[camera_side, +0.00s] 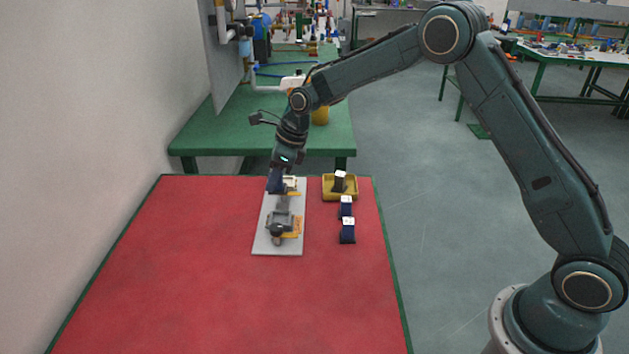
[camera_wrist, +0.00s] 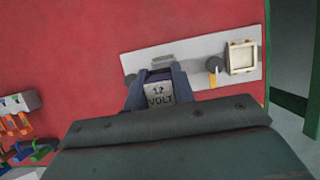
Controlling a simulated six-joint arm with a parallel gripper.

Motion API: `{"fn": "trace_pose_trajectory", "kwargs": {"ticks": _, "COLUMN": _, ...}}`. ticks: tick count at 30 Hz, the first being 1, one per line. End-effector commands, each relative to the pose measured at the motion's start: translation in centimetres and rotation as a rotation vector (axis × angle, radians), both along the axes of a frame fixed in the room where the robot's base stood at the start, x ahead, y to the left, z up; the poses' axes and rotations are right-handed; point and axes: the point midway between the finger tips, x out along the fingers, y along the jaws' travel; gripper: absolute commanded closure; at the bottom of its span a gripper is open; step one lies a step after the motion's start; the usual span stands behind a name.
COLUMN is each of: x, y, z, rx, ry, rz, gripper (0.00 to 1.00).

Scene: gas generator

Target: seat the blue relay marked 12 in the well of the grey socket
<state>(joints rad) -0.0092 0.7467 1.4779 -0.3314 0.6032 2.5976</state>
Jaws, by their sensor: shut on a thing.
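My gripper (camera_wrist: 158,78) is shut on the blue relay; its pale top, marked 12 VOLT (camera_wrist: 160,95), shows between the two dark blue fingers in the wrist view. In the side view my gripper (camera_side: 276,183) is at the far end of the light grey plate (camera_side: 264,240), and the held relay cannot be made out there. A grey block, which looks like the grey socket (camera_side: 280,219), stands on the plate. In the wrist view a grey part (camera_wrist: 163,60) shows just beyond the relay; its well is not visible. I cannot tell how high the relay is above the plate.
A beige square frame (camera_wrist: 242,58) and an orange lever (camera_wrist: 214,68) are on the plate. A yellow tray (camera_side: 340,196) holds a dark piece (camera_side: 339,182). The red tabletop (camera_side: 180,270) is clear at left.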

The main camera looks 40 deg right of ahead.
Motion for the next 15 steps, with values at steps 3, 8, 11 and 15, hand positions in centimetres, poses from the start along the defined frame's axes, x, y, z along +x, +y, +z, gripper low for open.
{"fn": "trace_pose_trajectory", "kwargs": {"ticks": 3, "x": -0.1, "y": 0.0, "z": -2.3, "rx": 0.000, "ry": 0.003, "rz": 0.000, "gripper": 0.99}}
{"fn": "trace_pose_trajectory", "kwargs": {"ticks": 8, "x": 0.0, "y": 0.0, "z": -4.4, "rx": 0.001, "ry": 0.002, "rz": 0.001, "gripper": 0.99}}
{"fn": "trace_pose_trajectory", "kwargs": {"ticks": 11, "x": 0.0, "y": 0.0, "z": -4.9, "rx": 0.001, "ry": -0.001, "rz": 0.000, "gripper": 0.99}}
{"fn": "trace_pose_trajectory", "kwargs": {"ticks": 15, "x": 0.0, "y": 0.0, "z": -5.1, "rx": 0.001, "ry": -0.002, "rz": 0.000, "gripper": 0.99}}
